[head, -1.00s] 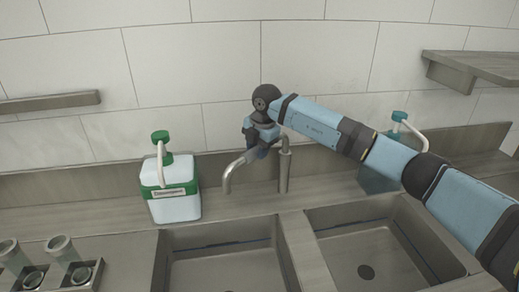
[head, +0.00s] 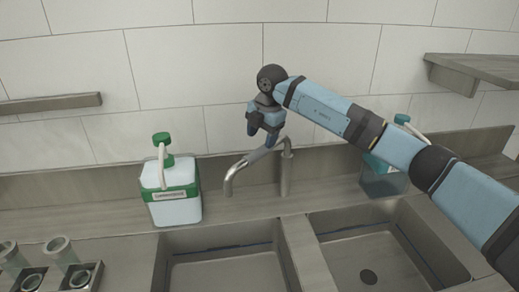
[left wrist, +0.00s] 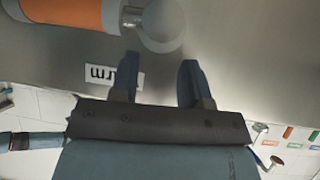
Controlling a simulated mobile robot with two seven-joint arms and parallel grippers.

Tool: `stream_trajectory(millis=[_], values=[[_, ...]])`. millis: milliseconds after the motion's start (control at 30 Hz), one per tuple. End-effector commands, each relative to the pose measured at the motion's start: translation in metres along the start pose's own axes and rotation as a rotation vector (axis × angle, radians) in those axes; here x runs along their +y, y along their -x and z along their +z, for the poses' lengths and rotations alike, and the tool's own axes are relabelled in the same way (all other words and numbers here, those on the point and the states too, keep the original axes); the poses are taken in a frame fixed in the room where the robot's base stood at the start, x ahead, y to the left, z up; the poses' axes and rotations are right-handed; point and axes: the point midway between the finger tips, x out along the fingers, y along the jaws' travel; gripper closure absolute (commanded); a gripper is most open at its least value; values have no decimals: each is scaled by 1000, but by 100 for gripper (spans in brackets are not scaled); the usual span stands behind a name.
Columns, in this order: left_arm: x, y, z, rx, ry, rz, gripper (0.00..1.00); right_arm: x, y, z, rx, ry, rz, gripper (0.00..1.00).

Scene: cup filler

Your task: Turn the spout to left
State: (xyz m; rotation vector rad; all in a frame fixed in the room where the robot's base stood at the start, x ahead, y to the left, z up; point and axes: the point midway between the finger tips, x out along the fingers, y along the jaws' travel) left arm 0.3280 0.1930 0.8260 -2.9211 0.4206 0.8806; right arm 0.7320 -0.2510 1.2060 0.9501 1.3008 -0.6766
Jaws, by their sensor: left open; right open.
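The metal spout (head: 243,166) reaches from its upright post (head: 286,175) toward the left, and its outlet hangs over the back of the left sink. My right gripper (head: 263,141) is open, pointing down just above the spout's middle. I cannot tell whether its fingertips touch the spout. My left gripper (left wrist: 155,75) shows only in the left wrist view, open with nothing between its fingers.
A white and green container (head: 172,205) stands left of the spout. A bluish container (head: 383,180) is partly behind my right arm. Left sink (head: 225,275) and right sink (head: 385,255) lie in front. An orange cylinder (left wrist: 65,14) shows in the left wrist view.

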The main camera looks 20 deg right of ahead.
Motion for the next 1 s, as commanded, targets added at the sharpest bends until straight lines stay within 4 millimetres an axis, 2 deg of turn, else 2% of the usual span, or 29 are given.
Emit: stream_trajectory(millis=[33, 200, 400, 600, 1000], values=[[0, -2, 3, 0, 0, 0, 57, 1, 12, 0, -2, 1, 5, 41], [0, -5, 7, 0, 0, 0, 57, 1, 49, 0, 0, 0, 3, 41], [0, -6, 10, 0, 0, 0, 57, 1, 76, 0, 0, 0, 1, 41], [0, -7, 10, 0, 0, 0, 57, 1, 83, 0, 1, 0, -1, 41], [0, -6, 9, 0, 0, 0, 57, 1, 84, 0, 1, 0, 0, 41]])
